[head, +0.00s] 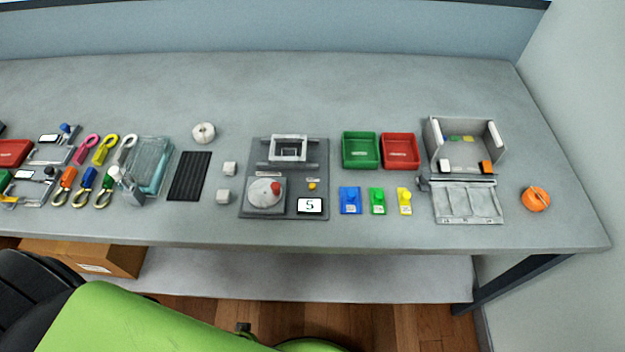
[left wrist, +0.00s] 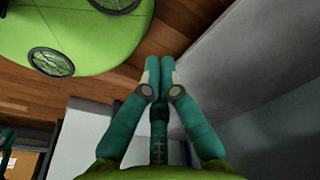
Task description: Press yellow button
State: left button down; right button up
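A small round yellow button (head: 312,186) sits on a dark grey panel (head: 285,213) in the middle of the table. It is to the right of a round grey dial with a red knob (head: 275,188) and just above a small display (head: 310,205) reading 5. My left gripper (left wrist: 159,62) shows only in the left wrist view, over the floor and away from the button. Its two green fingers meet at the tips with nothing between them.
Blue, green and yellow blocks (head: 404,201) stand right of the panel, below a green bin (head: 361,150) and a red bin (head: 399,151). A black ribbed mat (head: 189,176) and two small white cubes lie left. The table's front strip is clear.

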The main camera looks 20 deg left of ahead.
pick_arm(q)
jog(key=w+d+r+t+p, duration=0.1)
jog(key=w+r+p, duration=0.1)
jog(key=w+r, duration=0.6)
jog(key=w+d+r+p, duration=0.15)
jog(key=w+r, duration=0.25)
jog(key=r, duration=0.7)
notch_tip(320, 180, up, 20)
jog(key=w+t+p, duration=0.2)
jog(key=w+p, duration=0.1)
jog(key=w+d+r+m+t+h, duration=0.1)
jog(key=w+d+r, duration=0.1)
jog(key=w, duration=0.1)
jog(key=w+d+r+m+h, duration=0.1)
jog(key=w+d, duration=0.1)
jog(key=w, duration=0.2)
jog(key=w+d+r+m+t, duration=0.1)
jog(key=w+d+r+m, duration=0.1)
jog(key=w, duration=0.2)
jog(key=shift+w+r+t+h, duration=0.2)
jog(key=shift+r+t+h, duration=0.1)
jog(key=shift+r+h, duration=0.1)
jog(key=w+a+r+m+t+h, duration=0.1)
jog(key=w+r+m, duration=0.2)
jog(key=w, duration=0.4)
jog(key=shift+a+r, duration=0.35)
jog(key=shift+r, duration=0.45)
jog(key=shift+f, duration=0.15)
